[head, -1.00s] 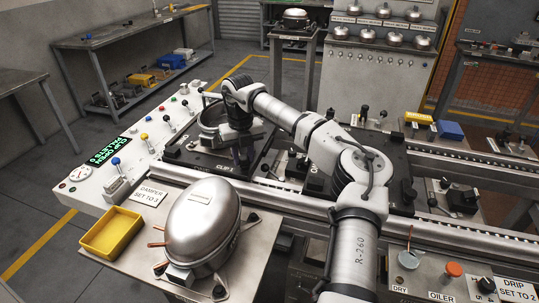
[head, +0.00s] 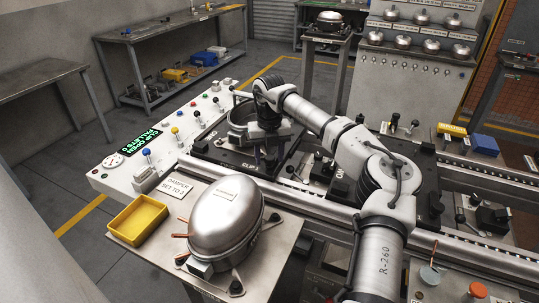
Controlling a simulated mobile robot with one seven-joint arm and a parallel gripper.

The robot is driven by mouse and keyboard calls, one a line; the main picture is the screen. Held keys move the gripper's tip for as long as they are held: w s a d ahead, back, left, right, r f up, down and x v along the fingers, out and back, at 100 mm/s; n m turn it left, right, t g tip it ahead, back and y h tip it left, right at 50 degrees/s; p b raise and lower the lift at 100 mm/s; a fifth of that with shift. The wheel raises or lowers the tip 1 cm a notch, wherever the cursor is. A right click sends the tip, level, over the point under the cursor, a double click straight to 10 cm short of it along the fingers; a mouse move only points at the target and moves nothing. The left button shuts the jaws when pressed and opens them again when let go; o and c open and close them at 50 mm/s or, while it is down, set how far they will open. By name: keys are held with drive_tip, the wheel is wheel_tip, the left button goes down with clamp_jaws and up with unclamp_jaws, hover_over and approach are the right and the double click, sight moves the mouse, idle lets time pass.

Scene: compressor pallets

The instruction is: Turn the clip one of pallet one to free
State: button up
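My gripper (head: 268,155) points down over the pallet's right part, just above or at the spot by that label. The clip itself is hidden or too dark to make out behind the gripper. Whether the fingers are open or touching the clip cannot be seen.
A silver compressor (head: 226,215) and a yellow tray (head: 138,220) stand on the near bench. A white control panel (head: 110,178) with levers and a green-lit display (head: 143,146) lies to the left. A second black pallet (head: 432,185) is right of my arm.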

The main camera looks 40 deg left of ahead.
wheel_tip(320, 180, up, 14)
drive_tip(key=b, duration=0.1)
drive_tip(key=shift+b, duration=0.4)
drive_tip(key=shift+s+f, duration=0.1)
drive_tip(key=shift+f, duration=0.1)
idle(0.4)
